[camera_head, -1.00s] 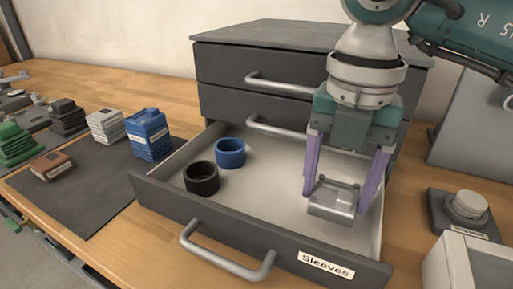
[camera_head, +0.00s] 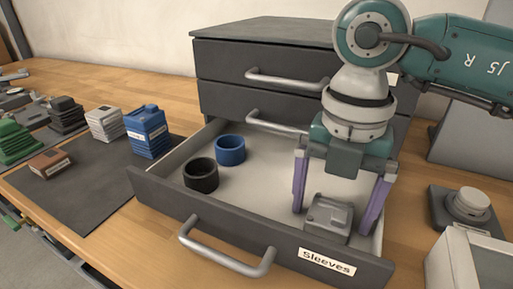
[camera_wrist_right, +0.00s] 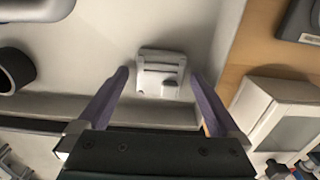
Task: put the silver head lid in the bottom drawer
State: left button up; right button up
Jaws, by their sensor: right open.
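The silver head lid (camera_head: 328,216) lies in the open bottom drawer (camera_head: 245,235), near its right front corner. The drawer's front carries a label reading "Sleeves". My right gripper (camera_head: 338,222) is open, with its purple fingers on either side of the lid and a gap to it. In the right wrist view the lid (camera_wrist_right: 162,73) rests on the pale drawer floor, between and beyond the open fingertips (camera_wrist_right: 160,76). My left gripper is not in view.
A black ring (camera_head: 201,174) and a blue ring (camera_head: 230,150) stand in the drawer's left part. Two closed drawers (camera_head: 225,105) are above. A dark mat (camera_head: 85,195) with stacked parts lies left; a grey round-topped device (camera_head: 467,207) and a pale box (camera_head: 470,262) stand right.

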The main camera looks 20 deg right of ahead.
aim_at(330, 213)
notch_tip(330, 213, up, 12)
jog(key=p, duration=0.1)
jog(key=shift+r, duration=0.2)
